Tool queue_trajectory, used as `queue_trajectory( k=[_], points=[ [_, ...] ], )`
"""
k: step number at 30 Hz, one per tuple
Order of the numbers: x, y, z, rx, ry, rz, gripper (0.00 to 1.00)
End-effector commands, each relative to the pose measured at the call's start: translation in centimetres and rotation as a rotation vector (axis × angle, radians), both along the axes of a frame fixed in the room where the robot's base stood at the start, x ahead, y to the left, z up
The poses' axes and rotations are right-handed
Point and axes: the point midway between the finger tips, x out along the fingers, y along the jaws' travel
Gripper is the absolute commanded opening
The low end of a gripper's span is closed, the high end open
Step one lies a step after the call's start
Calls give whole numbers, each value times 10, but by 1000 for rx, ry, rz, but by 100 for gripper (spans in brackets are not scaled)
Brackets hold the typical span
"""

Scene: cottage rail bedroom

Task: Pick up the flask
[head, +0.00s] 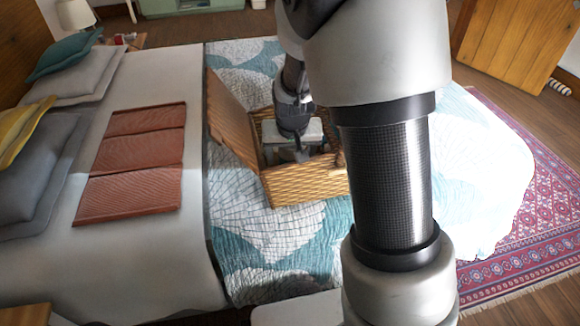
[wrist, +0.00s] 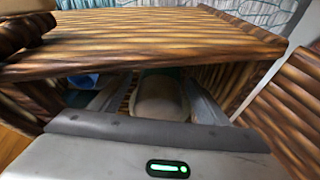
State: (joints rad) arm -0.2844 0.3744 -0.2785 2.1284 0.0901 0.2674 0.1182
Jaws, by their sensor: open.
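In the wrist view, a rounded beige-grey object (wrist: 160,97) with a dark green far end lies between my gripper's fingers; it may be the flask, but I cannot tell for sure. My gripper (wrist: 158,88) is open, with one finger on each side of it and no clear sign of contact. In the head view, my gripper (head: 290,155) reaches down into an open wicker basket (head: 303,188) on the bed. The basket also shows in the wrist view (wrist: 150,45). My arm and the basket's walls hide most of the contents in the head view.
The basket's raised lid (head: 230,122) stands on its left side. A blue item (wrist: 84,81) lies inside, left of my fingers. A folded rust-red blanket (head: 135,165) and grey pillows (head: 35,180) lie on the bed. A patterned rug (head: 535,225) covers the floor at right.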

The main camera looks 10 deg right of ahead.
Motion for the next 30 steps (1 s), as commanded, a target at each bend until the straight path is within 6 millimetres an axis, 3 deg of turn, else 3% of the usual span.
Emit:
queue_trajectory(
  k=[1,8,18,19,26,30],
  points=[
    [2,-1,-8,0,1,-1,70],
    [4,-1,-8,0,-1,-1,70],
    [3,-1,-8,0,-1,-1,14],
    [4,-1,-7,0,-3,-1,12],
    [4,-1,-4,0,-3,-1,12],
    [5,0,13,1,-6,1,12]
  ],
)
